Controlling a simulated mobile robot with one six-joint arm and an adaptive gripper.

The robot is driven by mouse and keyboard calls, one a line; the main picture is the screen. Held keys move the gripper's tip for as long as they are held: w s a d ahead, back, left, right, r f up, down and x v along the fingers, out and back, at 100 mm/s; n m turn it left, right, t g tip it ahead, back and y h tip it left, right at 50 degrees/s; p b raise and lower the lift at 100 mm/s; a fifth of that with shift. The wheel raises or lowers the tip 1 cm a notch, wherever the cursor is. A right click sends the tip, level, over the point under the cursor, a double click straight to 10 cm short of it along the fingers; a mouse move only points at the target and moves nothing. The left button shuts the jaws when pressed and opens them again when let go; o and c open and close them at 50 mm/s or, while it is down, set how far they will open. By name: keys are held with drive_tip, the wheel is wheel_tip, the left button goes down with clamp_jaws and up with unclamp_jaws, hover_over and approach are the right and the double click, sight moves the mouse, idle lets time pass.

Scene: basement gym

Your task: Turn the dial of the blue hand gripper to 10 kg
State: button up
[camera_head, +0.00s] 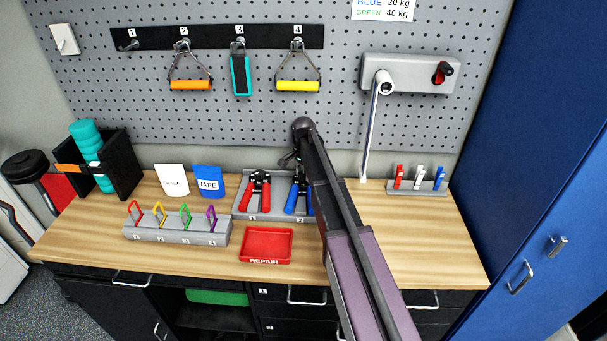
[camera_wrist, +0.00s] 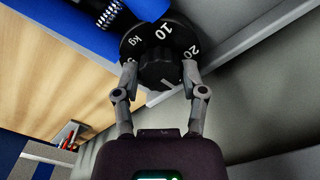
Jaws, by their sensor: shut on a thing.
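The blue hand gripper (camera_head: 291,205) lies in slot 2 of a grey tray (camera_head: 268,217), partly hidden behind my arm. In the wrist view its blue body (camera_wrist: 95,38) is at the upper left. My gripper (camera_wrist: 159,70) is shut on the dial's ribbed centre knob (camera_wrist: 160,73), one finger on each side. A small pale mark shows low on the knob; I cannot tell which figure is selected.
A red hand gripper (camera_head: 259,190) lies beside the blue one. A red repair tray (camera_head: 266,246) and a clip rack (camera_head: 176,232) stand in front. A lever (camera_head: 371,130) hangs down to the right of my arm. Bare wood shows at the bench's right.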

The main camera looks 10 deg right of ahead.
drive_tip(key=n, duration=1.8)
drive_tip(key=shift+n, duration=0.3)
drive_tip(key=n, duration=0.6)
drive_tip(key=shift+n, duration=0.3)
drive_tip(key=o, duration=1.1)
drive_tip(key=shift+o, duration=0.2)
